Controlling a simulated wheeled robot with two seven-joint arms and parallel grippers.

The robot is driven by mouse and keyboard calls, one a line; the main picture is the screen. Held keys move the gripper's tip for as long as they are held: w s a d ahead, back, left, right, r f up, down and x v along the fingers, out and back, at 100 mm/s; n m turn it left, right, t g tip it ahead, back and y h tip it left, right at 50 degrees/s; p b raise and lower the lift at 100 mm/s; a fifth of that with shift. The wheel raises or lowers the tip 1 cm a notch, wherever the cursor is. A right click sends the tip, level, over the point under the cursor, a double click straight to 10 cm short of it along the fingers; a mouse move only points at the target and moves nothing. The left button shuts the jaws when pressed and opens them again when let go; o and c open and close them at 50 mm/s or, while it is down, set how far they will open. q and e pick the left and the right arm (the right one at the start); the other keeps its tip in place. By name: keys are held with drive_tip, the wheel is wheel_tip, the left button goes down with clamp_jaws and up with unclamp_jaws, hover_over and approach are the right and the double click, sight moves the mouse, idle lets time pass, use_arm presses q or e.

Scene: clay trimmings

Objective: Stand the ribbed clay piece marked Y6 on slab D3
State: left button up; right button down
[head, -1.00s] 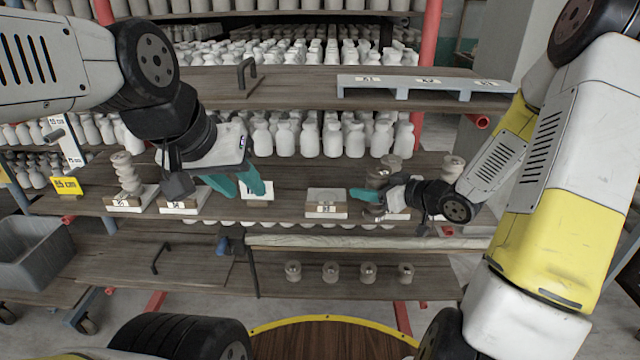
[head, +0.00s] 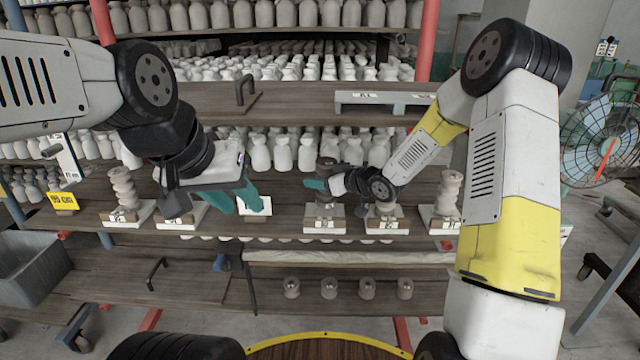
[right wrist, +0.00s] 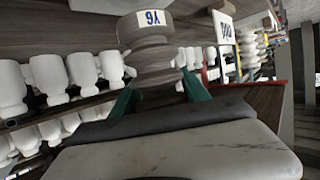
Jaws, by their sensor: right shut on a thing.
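The grey ribbed clay piece marked Y6 (right wrist: 150,50) is between the teal fingers of my right gripper (right wrist: 158,98); its label appears upside down in the right wrist view. In the head view my right gripper (head: 322,186) is shut on this piece (head: 327,168), upright over a pale slab (head: 325,228) in the middle of the shelf. I cannot tell whether its base touches the slab, and the slab's small label is not clearly legible. My left gripper (head: 238,203) is empty, its teal fingers apart, in front of the shelf by a white card.
Another labelled slab (head: 387,228) stands just to the right, partly behind my right wrist. Ribbed pieces stand on slabs at far right (head: 449,190) and far left (head: 122,188). White bottles (head: 283,150) fill the back. Several small pieces (head: 329,288) stand on the lower shelf.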

drive_tip(key=shift+w+a+f, duration=0.15)
drive_tip(key=shift+f, duration=0.7)
drive_tip(key=shift+w+a+f, duration=0.15)
drive_tip(key=shift+f, duration=0.65)
drive_tip(key=shift+f, duration=0.15)
drive_tip(key=c, duration=0.5)
unclamp_jaws()
drive_tip(key=shift+f, duration=0.1)
drive_tip(key=shift+s+d+r, duration=0.25)
drive_tip(key=shift+d+r, duration=0.05)
drive_tip(key=v, duration=1.1)
drive_tip(key=shift+s, duration=0.15)
